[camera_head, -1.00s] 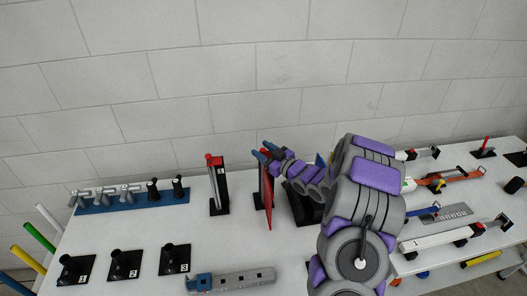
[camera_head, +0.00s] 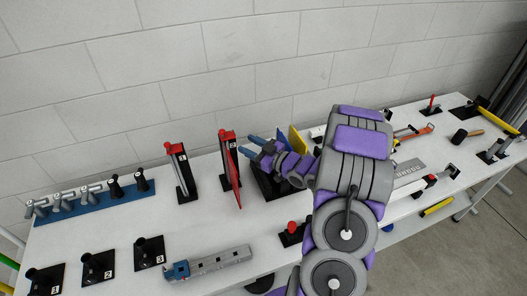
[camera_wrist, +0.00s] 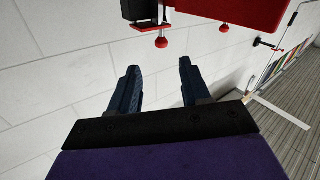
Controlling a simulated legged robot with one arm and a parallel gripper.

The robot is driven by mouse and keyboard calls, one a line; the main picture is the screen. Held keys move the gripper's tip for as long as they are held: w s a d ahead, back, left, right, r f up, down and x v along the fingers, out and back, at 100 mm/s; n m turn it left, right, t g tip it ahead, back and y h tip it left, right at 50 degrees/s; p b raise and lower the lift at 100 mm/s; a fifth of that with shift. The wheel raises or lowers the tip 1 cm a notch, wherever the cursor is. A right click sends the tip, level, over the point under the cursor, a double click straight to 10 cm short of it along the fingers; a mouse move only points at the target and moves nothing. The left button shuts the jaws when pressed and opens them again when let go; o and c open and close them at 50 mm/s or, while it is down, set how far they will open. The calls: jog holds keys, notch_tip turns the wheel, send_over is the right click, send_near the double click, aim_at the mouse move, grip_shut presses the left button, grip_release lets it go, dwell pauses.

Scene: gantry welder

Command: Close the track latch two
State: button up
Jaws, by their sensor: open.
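Track latch two (camera_head: 229,165) stands upright at the back of the table, with a red top, a label 2 and a long red plate. In the wrist view, a red plate with a black block and red knobs (camera_wrist: 228,14) shows at the top edge, cut off; it seems to be this latch. My gripper (camera_head: 251,146) is just right of the latch in the head view, with blue fingers pointing towards it. In the wrist view my gripper (camera_wrist: 157,74) is open and empty, its fingertips apart from the red part.
Track latch one (camera_head: 181,170) stands to the left. A blue rack with several handles (camera_head: 95,207), numbered black stands (camera_head: 98,267) and a grey bar (camera_head: 212,263) lie left and front. A red-knobbed piece (camera_head: 292,232) sits near my arm. Tools lie at right.

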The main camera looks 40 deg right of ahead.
jog(key=v, duration=0.5)
jog(key=shift+s+d, duration=0.1)
dwell(0.5)
jog(key=s+a+r+m+g+h+b, duration=0.1)
jog(key=s+a+r+m+g+h, duration=0.1)
jog(key=s+a+g, duration=0.7)
jog(key=s+a+r+m+g+h+b, duration=0.2)
jog(key=s+a+g, duration=0.7)
jog(key=s+a, duration=0.7)
jog(key=s+r+m+h, duration=0.1)
jog(key=s, duration=0.6)
jog(key=shift+s+m+g+h, duration=0.3)
jog(key=shift+m+g+h, duration=0.1)
